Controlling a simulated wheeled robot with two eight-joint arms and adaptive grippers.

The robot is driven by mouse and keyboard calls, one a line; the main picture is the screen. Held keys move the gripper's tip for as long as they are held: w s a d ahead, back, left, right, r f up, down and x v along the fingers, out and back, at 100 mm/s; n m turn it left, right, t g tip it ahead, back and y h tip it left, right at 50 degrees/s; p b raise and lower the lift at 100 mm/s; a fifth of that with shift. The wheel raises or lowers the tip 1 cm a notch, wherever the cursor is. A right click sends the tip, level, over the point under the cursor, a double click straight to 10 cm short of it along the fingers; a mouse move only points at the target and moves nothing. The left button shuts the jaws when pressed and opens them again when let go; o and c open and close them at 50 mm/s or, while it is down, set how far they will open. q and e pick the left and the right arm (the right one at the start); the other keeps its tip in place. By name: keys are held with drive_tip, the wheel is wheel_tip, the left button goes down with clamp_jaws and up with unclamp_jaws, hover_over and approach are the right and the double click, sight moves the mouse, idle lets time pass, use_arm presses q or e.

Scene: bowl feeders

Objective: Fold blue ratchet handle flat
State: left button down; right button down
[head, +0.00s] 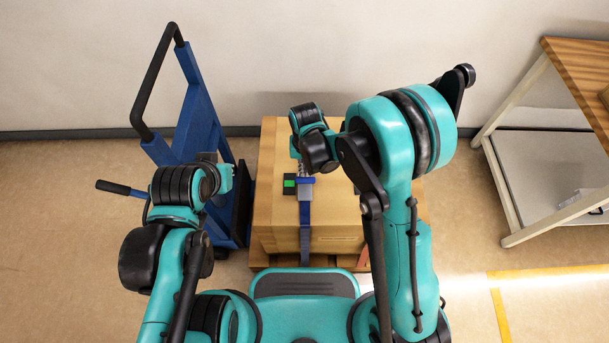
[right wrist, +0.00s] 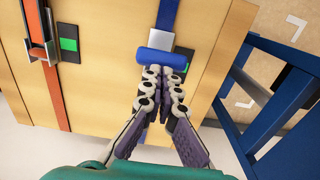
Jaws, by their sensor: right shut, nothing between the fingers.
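The blue ratchet handle (head: 306,180) is a short blue bar across a grey ratchet body (head: 305,191) on the crate's blue strap (head: 305,222). In the right wrist view the handle (right wrist: 161,60) lies just ahead of my right fingertips. My right gripper (right wrist: 163,82) is shut and empty, its tips close to the handle's near side; I cannot tell whether they touch it. In the head view it is mostly hidden under my right wrist. I cannot tell the handle's exact angle. My left gripper (head: 226,176) is left of the crate, its fingers unclear.
The wooden crate (head: 275,233) carries the strap. An orange strap (right wrist: 48,70) with another ratchet shows in the right wrist view. A blue cart (head: 199,118) with a black handle stands left of the crate. A wooden-topped table (head: 575,75) stands at the right.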

sight(305, 180)
idle(0.6)
drive_tip(key=shift+f+b, duration=0.5)
drive_tip(key=shift+s+f+b, duration=0.7)
drive_tip(key=shift+s+f, duration=0.05)
drive_tip(key=shift+s, duration=0.1)
drive_tip(key=shift+s+f, duration=0.3)
drive_tip(key=shift+s, duration=0.15)
drive_tip(key=shift+s+f, duration=0.5)
drive_tip(key=shift+f, duration=0.2)
drive_tip(key=shift+s+f, duration=0.5)
drive_tip(key=shift+f, duration=0.2)
